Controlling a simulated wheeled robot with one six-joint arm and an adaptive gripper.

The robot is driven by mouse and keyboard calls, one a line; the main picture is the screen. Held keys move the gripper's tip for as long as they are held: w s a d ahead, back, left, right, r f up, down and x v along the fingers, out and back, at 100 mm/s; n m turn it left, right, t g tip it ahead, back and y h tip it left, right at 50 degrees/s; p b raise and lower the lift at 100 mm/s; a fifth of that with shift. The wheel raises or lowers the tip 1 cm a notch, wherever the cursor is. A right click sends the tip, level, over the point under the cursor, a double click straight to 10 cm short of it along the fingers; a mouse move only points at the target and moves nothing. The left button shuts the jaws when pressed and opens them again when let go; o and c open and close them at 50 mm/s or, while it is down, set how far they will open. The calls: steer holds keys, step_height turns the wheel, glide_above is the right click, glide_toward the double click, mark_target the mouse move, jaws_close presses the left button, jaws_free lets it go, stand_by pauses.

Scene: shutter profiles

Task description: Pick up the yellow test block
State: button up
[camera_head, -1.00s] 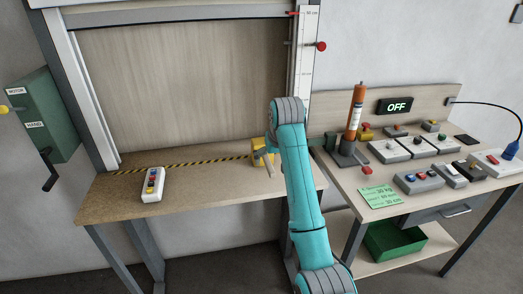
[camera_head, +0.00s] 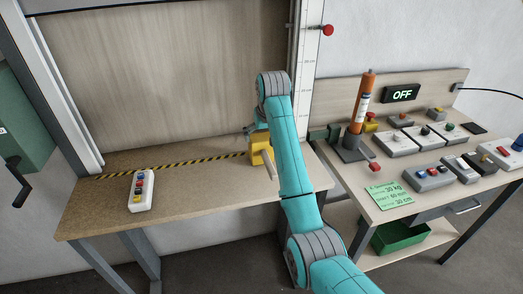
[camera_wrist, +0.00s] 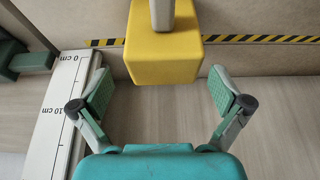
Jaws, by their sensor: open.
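The yellow test block (camera_head: 259,143) stands on the wooden bench near the striped line, partly hidden by my arm in the head view. In the wrist view the yellow test block (camera_wrist: 163,58) is large, with a pale grey post on it. My gripper (camera_wrist: 167,90) is open, its green-padded fingers apart on either side and just short of the block. Nothing is between the fingers. In the head view my gripper (camera_head: 250,131) is mostly hidden behind my arm, close to the block.
A white scale strip (camera_wrist: 62,115) lies close to one finger in the wrist view. A push-button box (camera_head: 142,190) sits on the bench at left. The right table holds an orange cylinder (camera_head: 362,100) and several switch boxes. The bench middle is clear.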

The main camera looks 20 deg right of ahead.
steer(key=shift+s+a+x, duration=0.1)
steer(key=shift+s+x, duration=0.05)
steer(key=shift+x, duration=1.25)
steer(key=shift+s+a+x, duration=0.1)
steer(key=shift+x, duration=1.35)
steer(key=shift+f, duration=0.1)
steer(key=c, duration=1)
